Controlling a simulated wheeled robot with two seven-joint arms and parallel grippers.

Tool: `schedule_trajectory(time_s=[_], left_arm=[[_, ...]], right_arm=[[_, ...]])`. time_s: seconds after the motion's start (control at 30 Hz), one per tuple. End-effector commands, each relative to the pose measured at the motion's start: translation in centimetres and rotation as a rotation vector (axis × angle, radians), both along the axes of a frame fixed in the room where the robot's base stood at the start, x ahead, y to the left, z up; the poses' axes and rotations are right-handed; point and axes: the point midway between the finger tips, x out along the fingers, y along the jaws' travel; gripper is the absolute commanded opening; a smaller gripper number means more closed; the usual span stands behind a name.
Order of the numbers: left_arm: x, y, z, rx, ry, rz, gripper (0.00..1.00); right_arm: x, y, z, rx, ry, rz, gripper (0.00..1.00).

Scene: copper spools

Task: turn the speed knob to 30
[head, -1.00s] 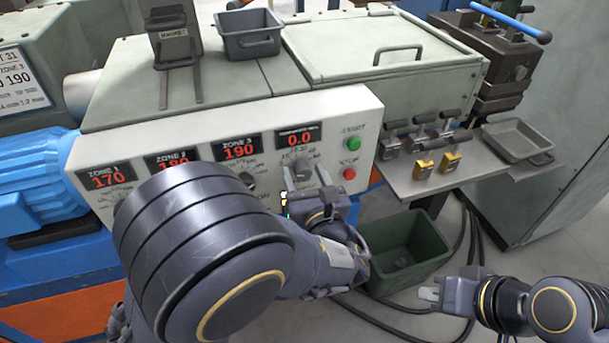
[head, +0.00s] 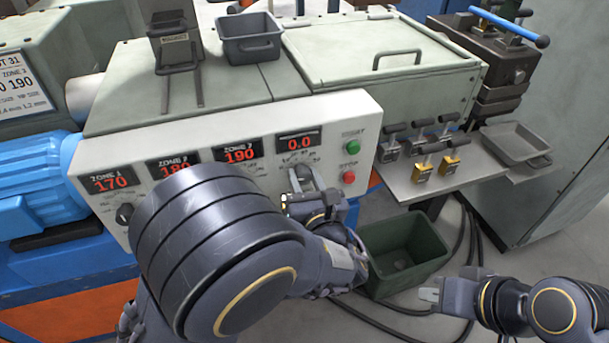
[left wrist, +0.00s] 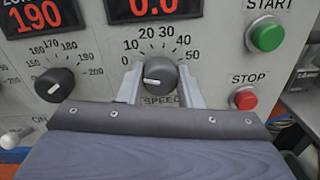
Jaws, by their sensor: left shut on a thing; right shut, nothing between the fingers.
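The speed knob (left wrist: 158,77) is a dark round knob with a white pointer mark, above the SPEED label (left wrist: 162,100) on the white panel. Its mark points to the left, near the 0 end of the printed scale (left wrist: 160,40). The display above it (head: 299,142) reads 0.0. My left gripper (left wrist: 158,82) is shut on the speed knob, one finger on each side. In the head view, my left gripper (head: 304,184) reaches the panel below that display. My right gripper (head: 428,295) is shut and empty, low at the right, away from the panel.
The green START button (head: 354,145) and red STOP button (left wrist: 246,98) sit right of the knob. A zone knob (left wrist: 55,84) is to its left. A green bin (head: 408,250) stands below the panel; a shelf with several levers (head: 410,190) is to the right.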

Motion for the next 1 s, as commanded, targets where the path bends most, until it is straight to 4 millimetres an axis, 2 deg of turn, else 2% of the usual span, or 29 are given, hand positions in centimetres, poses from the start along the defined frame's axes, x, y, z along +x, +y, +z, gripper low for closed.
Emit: schedule_trajectory(time_s=[0.03, 0.5, 1.0], left_arm=[[0.0, -0.1, 0.4, 0.027, 0.01, -0.002, 0.09], [-0.1, -0.1, 0.7, 0.406, 0.134, -0.003, 0.1], [-0.1, -0.2, 0.5, 0.856, 0.281, -0.005, 0.1]], right_arm=[[0.0, 0.0, 0.9, 0.0, 0.0, 0.0, 0.0], [0.0, 0.0, 7.8, 0.0, 0.0, 0.0, 0.0], [0.0, 0.0, 14.4, 0.0, 0.0, 0.0, 0.0]])
